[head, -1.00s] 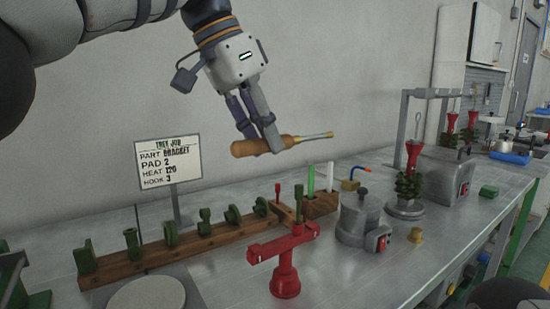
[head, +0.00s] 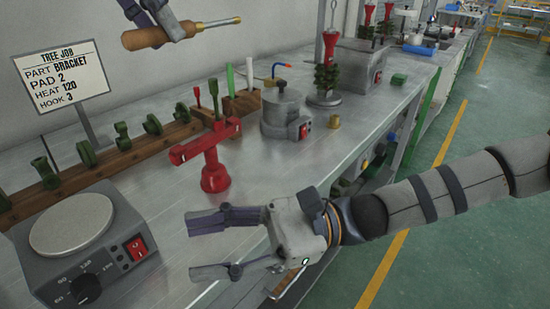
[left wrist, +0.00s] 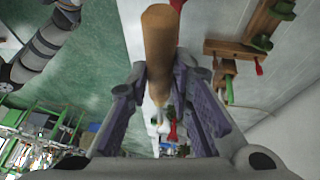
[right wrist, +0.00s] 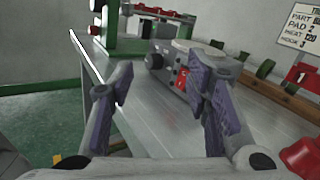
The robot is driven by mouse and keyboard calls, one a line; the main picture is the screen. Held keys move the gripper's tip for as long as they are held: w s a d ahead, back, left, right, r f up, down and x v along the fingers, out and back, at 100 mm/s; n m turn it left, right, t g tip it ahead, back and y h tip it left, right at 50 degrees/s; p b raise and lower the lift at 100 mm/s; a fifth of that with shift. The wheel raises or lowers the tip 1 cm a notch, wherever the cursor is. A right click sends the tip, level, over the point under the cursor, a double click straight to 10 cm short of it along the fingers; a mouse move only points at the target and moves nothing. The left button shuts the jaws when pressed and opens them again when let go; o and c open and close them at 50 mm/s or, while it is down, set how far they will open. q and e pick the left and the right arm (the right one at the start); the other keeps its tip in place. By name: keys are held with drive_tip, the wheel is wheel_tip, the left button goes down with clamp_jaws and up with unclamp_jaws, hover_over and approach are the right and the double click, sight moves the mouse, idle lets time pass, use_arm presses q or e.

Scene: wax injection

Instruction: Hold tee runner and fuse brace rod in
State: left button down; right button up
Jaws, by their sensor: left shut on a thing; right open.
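My left gripper (head: 168,25) is shut on a wooden-handled tool (head: 146,38) with a thin metal tip, held above the bench's back. The tool's handle also fills the middle of the left wrist view (left wrist: 160,50). My right gripper (head: 193,247) is open and empty above the bench's front edge, near the red tee-shaped piece (head: 213,165) on its round foot but apart from it. A green rod (head: 230,78) and a white rod (head: 249,76) stand upright in a wooden block (head: 245,103). I cannot tell which is the brace rod.
A grey hot plate (head: 70,225) with a dial and red switch is at front left. A wooden rack (head: 110,155) of green parts runs behind it, with a sign (head: 62,75). A grey pot (head: 285,115) and brass cup (head: 334,122) stand right of the tee.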

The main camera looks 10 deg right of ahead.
sight(214, 168)
drive_tip(key=w+d+m+t+h, duration=0.1)
drive_tip(key=w+d+m+t, duration=0.1)
drive_tip(key=w+d, duration=0.2)
drive_tip(key=w+d+m+t, duration=0.3)
drive_tip(key=w+d, duration=0.1)
drive_tip(key=w, duration=0.2)
drive_tip(key=w+d+f+m+t+h, duration=0.1)
drive_tip(key=w+d+m+t, duration=0.1)
drive_tip(key=w+d+t, duration=0.1)
drive_tip(key=shift+w+d+m+h, duration=0.15)
drive_tip(key=shift+w+d, duration=0.1)
drive_tip(key=shift+w, duration=0.35)
drive_tip(key=shift+w+d+m+h, duration=0.15)
drive_tip(key=shift+w+d, duration=0.05)
drive_tip(key=shift+w, duration=0.35)
use_arm(q)
drive_tip(key=shift+d, duration=0.1)
use_arm(e)
drive_tip(key=shift+w+a, duration=0.25)
drive_tip(key=shift+a, duration=0.05)
drive_tip(key=x, duration=1.1)
drive_tip(key=shift+f, duration=0.1)
clamp_jaws()
